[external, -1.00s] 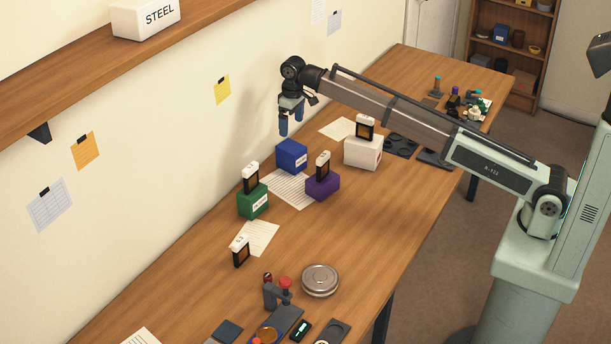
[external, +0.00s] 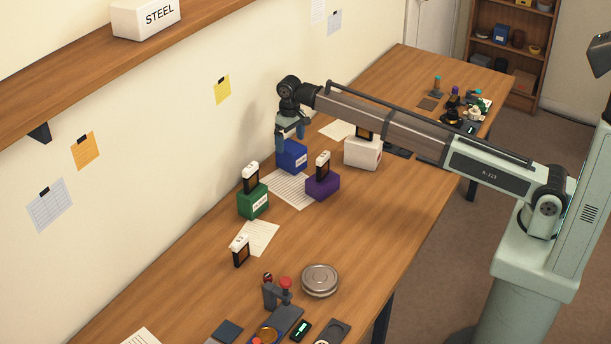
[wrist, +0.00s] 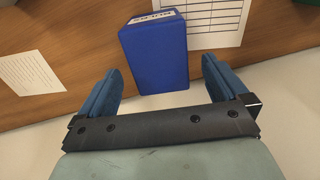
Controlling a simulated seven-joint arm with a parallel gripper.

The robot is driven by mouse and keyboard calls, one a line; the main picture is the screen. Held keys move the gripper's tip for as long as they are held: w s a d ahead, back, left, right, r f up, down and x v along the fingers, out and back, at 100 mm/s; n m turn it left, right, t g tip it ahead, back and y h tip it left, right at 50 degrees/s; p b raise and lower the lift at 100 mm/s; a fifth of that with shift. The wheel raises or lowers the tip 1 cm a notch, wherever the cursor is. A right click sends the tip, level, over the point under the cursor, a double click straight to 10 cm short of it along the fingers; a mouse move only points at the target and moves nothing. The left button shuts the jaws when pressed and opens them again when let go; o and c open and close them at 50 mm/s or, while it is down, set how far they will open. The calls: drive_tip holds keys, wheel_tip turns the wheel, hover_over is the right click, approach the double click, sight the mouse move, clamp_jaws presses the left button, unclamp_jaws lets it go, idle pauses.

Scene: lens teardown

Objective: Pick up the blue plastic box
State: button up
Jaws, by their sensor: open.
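The blue plastic box (external: 292,157) stands on the wooden table close to the wall, with a white label on its front. In the wrist view the blue box (wrist: 155,55) lies ahead, between the lines of the two fingers. My gripper (external: 289,140) is open and empty, its blue fingers pointing down just above or beside the box. In the wrist view my gripper (wrist: 160,85) shows its fingers spread wider than the box, with a gap on each side. I cannot tell exactly how high the fingertips are over the box.
A purple box (external: 322,186), a green box (external: 253,203) and a white box (external: 362,153), each with a black-and-white device on top, stand nearby. Paper sheets (external: 290,190) lie around. The wall (external: 200,130) is close behind.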

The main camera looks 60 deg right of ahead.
sight(291, 146)
drive_tip(key=shift+s+f, duration=0.15)
drive_tip(key=shift+f, duration=2.8)
drive_tip(key=shift+c, duration=0.4)
drive_tip(key=c, duration=1.1)
